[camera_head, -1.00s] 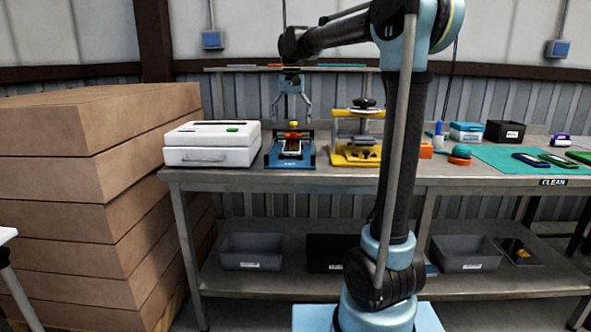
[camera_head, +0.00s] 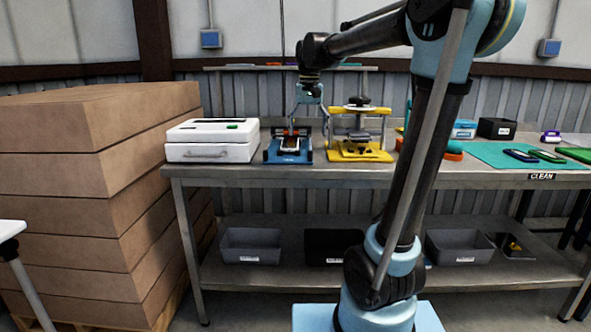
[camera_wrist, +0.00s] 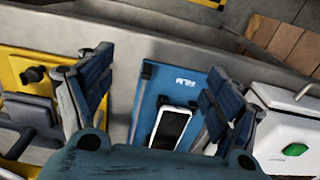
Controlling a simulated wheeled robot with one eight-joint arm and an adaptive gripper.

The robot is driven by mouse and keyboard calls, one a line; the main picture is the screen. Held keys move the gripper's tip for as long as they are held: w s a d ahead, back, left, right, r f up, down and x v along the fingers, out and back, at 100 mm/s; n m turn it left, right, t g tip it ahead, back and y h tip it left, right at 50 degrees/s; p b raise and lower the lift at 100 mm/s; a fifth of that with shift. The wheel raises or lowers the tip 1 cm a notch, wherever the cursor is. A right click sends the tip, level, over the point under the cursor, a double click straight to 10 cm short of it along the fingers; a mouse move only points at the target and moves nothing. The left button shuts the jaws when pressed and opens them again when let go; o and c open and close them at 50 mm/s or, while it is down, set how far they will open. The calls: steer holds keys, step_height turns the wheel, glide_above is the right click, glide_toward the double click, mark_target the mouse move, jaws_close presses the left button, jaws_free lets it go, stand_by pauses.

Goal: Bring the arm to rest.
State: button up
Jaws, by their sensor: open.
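My gripper (camera_head: 309,118) is open, with nothing seen between its fingers. In the head view it hangs above the bench, over the gap between a blue fixture (camera_head: 288,157) and a yellow press (camera_head: 360,155). In the wrist view the two spread fingers of my gripper (camera_wrist: 163,80) stand either side of the blue fixture (camera_wrist: 155,95).
A white case (camera_head: 212,152) is left of the blue fixture on the steel bench (camera_head: 330,175). Stacked cartons (camera_head: 90,180) stand at the left. A teal mat (camera_head: 490,155) and a black bin (camera_head: 497,128) are at the right. Grey bins (camera_head: 250,245) sit on the lower shelf.

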steer(key=s+d+f+t, duration=0.1)
steer(key=s+d+f, duration=0.4)
steer(key=s+f, duration=0.4)
steer(key=s+d+f, duration=0.5)
steer(key=s+f, duration=0.4)
steer(key=s+d+f+t, duration=0.1)
steer(key=s+d+f, duration=0.4)
steer(key=s+f, duration=0.35)
steer(key=w+a+r+t, duration=0.1)
steer(key=w+a+r, duration=0.2)
steer(key=w+r, duration=0.7)
steer(key=w+a+r+t, duration=0.1)
steer(key=w+a+r, duration=0.3)
steer(key=w+r, duration=0.6)
steer(key=w+a+r+t, duration=0.1)
steer(key=w+a+r, duration=0.55)
steer(key=w, duration=0.25)
steer(key=w+a+r+t, duration=0.1)
steer(key=w+a+r, duration=0.5)
steer(key=w+a, duration=0.25)
glide_toward(290, 143)
steer(key=shift+w+a+f, duration=0.15)
steer(key=shift+w+f, duration=0.95)
steer(key=shift+w, duration=0.15)
steer(key=shift+s+x, duration=0.2)
steer(key=shift+x, duration=2.65)
steer(key=shift+f, duration=0.1)
steer(key=c, duration=1.4)
